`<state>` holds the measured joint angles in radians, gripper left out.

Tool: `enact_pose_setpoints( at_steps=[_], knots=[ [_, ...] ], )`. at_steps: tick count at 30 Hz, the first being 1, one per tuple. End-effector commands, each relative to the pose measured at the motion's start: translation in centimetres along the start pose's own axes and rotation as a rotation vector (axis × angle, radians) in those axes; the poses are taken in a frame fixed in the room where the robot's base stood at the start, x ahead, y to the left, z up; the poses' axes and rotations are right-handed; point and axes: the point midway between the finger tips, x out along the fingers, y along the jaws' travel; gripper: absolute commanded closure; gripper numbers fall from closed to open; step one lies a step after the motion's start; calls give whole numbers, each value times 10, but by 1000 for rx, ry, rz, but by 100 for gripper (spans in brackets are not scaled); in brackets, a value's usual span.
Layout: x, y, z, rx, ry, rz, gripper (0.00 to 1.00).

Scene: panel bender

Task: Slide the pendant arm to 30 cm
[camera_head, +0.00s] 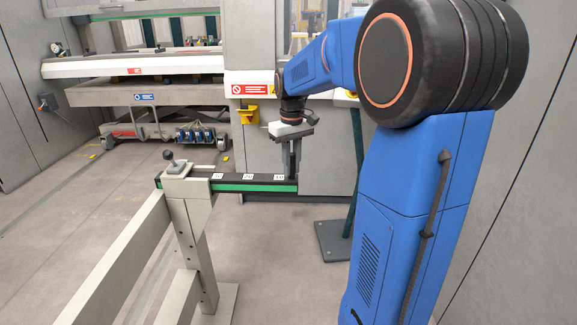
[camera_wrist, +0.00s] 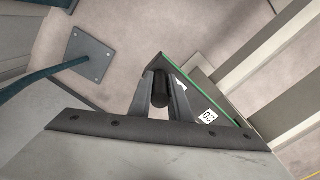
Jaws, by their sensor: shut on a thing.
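The pendant arm looks to be the long dark bar with a green side (camera_head: 230,186). It lies level through a pale clamp block (camera_head: 186,171) on a post, and a black-knobbed lever (camera_head: 168,156) stands on the block. White number tags sit along its top; the leftmost tag (camera_head: 217,176) is just right of the block. My gripper (camera_head: 292,172) points down at the bar's right end, beyond the rightmost tag (camera_head: 279,177). In the wrist view its fingers (camera_wrist: 160,98) are shut around a black round handle (camera_wrist: 161,88). A tag (camera_wrist: 208,116) there seems to read 20.
A pale rail frame (camera_head: 118,262) runs from the post toward the lower left. A dark floor plate (camera_head: 333,240) with a teal pole stands right of my gripper. The grey machine (camera_head: 262,150) is behind.

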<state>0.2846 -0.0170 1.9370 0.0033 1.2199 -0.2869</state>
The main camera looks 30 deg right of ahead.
Motion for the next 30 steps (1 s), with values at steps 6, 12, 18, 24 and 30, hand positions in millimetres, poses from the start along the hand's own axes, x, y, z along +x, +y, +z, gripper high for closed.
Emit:
enact_pose_setpoints(
  at_steps=[6,12,18,24,30],
  knots=[
    [0,3,2,2,-5,5,69],
    [0,2,2,2,-4,4,64],
    [-4,2,1,1,-2,3,64],
    [-29,2,0,2,0,4,64],
    [-69,2,0,2,0,4,64]
  ],
)
